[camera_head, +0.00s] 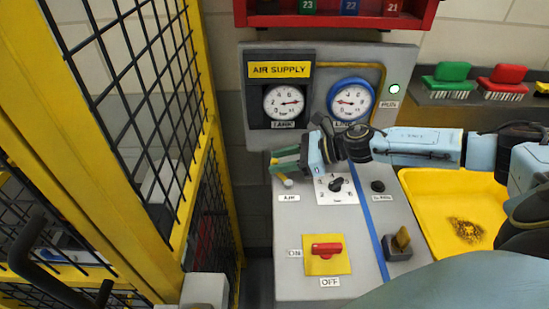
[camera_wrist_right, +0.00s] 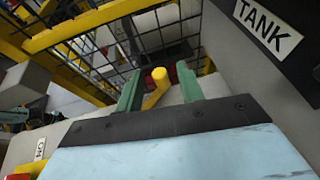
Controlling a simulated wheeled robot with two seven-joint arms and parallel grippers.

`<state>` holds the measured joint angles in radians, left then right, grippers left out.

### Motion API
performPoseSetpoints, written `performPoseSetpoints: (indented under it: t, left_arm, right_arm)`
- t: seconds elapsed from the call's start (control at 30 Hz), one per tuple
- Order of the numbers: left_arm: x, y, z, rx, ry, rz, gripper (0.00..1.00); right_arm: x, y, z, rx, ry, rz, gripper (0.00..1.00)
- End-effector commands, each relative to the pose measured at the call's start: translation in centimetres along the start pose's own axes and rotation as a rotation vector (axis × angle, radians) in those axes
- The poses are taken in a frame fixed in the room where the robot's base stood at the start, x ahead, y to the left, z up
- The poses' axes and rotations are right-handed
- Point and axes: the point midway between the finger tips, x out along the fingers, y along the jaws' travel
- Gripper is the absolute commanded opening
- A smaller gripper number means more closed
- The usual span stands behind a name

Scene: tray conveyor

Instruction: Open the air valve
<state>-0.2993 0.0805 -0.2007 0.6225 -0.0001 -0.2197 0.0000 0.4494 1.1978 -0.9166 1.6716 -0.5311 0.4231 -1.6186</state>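Gaps show between lever and fingers. My left gripper is not in view.
The "AIR SUPPLY" gauges (camera_head: 284,102) sit behind the gripper. A selector dial (camera_head: 337,185) and a red ON/OFF switch (camera_head: 327,249) are on the panel. A yellow mesh fence (camera_head: 215,160) stands close on the left. A yellow tray (camera_head: 420,190) lies right.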

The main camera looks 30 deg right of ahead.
Motion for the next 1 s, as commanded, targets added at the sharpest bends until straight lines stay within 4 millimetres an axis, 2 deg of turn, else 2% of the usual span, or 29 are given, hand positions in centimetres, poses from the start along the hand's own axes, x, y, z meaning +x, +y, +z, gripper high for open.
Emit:
performPoseSetpoints:
  t: [0.2,0.5,0.8,1.0]
  left_arm:
    - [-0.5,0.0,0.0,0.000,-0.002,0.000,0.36]
    - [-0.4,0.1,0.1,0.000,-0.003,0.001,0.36]
    - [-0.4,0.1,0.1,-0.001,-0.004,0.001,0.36]
    - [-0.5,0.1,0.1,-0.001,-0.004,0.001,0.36]
  right_arm:
    - [1.9,0.0,0.0,0.001,0.000,-0.001,0.38]
    - [2.0,0.0,-0.1,0.000,0.001,-0.001,0.38]
    - [2.0,0.0,-0.1,0.001,0.001,0.000,0.00]
    - [2.0,0.0,-0.1,0.004,0.002,-0.006,0.00]
